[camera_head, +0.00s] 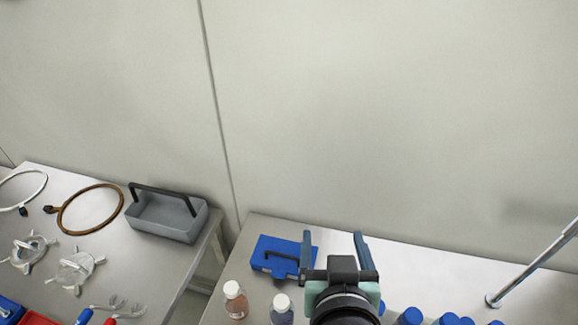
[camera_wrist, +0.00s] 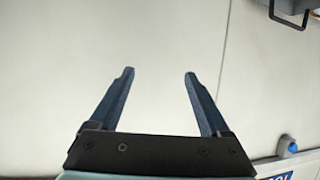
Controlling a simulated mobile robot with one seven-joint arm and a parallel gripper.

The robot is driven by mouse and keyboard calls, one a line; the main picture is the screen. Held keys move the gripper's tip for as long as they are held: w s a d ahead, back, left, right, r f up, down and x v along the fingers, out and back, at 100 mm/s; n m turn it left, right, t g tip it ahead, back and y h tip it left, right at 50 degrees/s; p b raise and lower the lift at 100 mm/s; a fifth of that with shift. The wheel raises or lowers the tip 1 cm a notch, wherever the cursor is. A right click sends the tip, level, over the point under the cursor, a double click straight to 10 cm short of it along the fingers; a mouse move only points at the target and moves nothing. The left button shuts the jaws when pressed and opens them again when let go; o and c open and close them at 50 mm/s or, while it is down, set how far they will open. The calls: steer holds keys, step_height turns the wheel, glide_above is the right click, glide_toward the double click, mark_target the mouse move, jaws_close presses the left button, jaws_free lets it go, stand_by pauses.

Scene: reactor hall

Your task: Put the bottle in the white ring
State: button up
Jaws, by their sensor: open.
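Two small clear bottles with white caps stand upright on the near table: one with reddish-brown contents (camera_head: 236,301) and one with bluish contents (camera_head: 281,312), cut off by the lower edge. I cannot tell which one the task means. A white ring (camera_head: 43,187) with a dark fitting lies on the left table, partly outside the picture. My gripper (camera_head: 333,238) is open, up and to the right of the bottles, with nothing between its fingers. In the wrist view the open fingers (camera_wrist: 160,73) show against the pale wall; no bottle shows there.
A brown ring (camera_head: 64,221) and a grey tray with a black handle (camera_head: 166,217) lie on the left table, with metal parts in front. A blue case (camera_head: 272,251) sits behind the bottles. Several blue caps (camera_head: 411,316) and a metal rod (camera_head: 530,268) are at right.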

steer(key=w+a+r+t, duration=0.1)
steer(key=w+r+t, duration=0.15)
steer(key=r, duration=0.65)
steer(key=w+a+r+t, duration=0.2)
steer(key=r+t, duration=0.1)
steer(key=r, duration=0.7)
steer(key=s+a+r+t, duration=0.2)
steer(key=s+r+t, duration=0.2)
steer(key=r, duration=0.7)
steer(key=s+a+r+t, duration=0.2)
steer(key=s+r+t, duration=0.2)
steer(key=r, duration=0.8)
steer(key=shift+s+r+n+t+y, duration=0.2)
steer(key=shift+r+n+t+y, duration=0.05)
steer(key=shift+n+t+y, duration=0.15)
